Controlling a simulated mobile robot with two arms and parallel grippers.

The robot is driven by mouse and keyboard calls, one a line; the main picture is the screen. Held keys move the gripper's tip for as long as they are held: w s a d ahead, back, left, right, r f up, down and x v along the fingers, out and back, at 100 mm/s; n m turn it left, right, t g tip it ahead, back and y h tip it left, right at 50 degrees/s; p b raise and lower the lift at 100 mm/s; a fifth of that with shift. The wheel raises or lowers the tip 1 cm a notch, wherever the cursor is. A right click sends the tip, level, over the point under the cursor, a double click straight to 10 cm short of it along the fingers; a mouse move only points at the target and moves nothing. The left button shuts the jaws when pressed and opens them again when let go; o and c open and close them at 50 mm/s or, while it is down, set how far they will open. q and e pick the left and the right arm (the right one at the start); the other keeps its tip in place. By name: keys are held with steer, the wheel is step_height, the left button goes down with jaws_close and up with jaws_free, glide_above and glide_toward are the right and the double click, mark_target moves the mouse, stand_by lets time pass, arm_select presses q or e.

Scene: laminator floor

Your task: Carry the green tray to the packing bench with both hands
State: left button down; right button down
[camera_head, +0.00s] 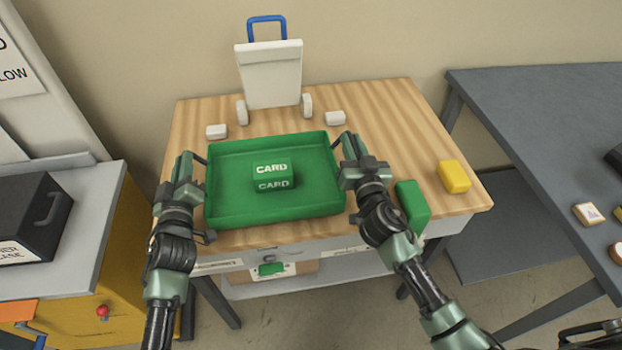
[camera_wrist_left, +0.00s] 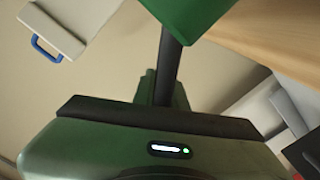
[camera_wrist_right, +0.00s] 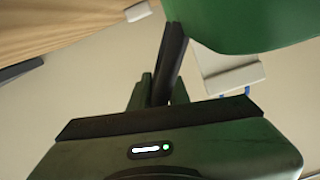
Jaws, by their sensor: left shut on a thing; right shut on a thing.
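The green tray (camera_head: 225,203) is over the wooden-topped bench (camera_head: 400,110) in the head view, with a green box marked CARD (camera_head: 272,175) inside it. I cannot tell whether the tray touches the bench top. My left gripper (camera_head: 202,165) is shut at the tray's left side, and my right gripper (camera_head: 345,148) is shut at its right side. The tray's green wall also shows at the top of the left wrist view (camera_wrist_left: 190,15) and of the right wrist view (camera_wrist_right: 250,25). The fingertips are partly hidden in the wrist views.
A white carrier with a blue handle (camera_head: 270,75) stands at the back of the bench. A green block (camera_head: 411,205) and a yellow block (camera_head: 454,176) lie at the right. A grey table (camera_head: 540,120) stands right, a yellow cabinet with a black case (camera_head: 38,215) left.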

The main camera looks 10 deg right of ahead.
arm_select(q)
steer(key=shift+a+f, duration=0.25)
steer(key=shift+f, duration=0.2)
arm_select(e)
steer(key=shift+d+f, duration=0.3)
steer(key=shift+f, duration=0.15)
arm_select(q)
steer(key=c, duration=1.4)
jaws_free()
steer(key=shift+c, duration=0.2)
arm_select(e)
steer(key=c, duration=1.3)
jaws_free()
steer(key=shift+c, duration=0.2)
arm_select(q)
steer(key=shift+d, duration=0.1)
arm_select(e)
steer(key=shift+a, duration=0.15)
arm_select(q)
steer(key=shift+s, duration=0.2)
steer(key=shift+s+d, duration=0.1)
steer(key=shift+s, duration=0.25)
arm_select(e)
steer(key=shift+a, duration=0.1)
steer(key=shift+s, duration=0.1)
arm_select(q)
steer(key=s, duration=1.1)
arm_select(e)
steer(key=s, duration=1.2)
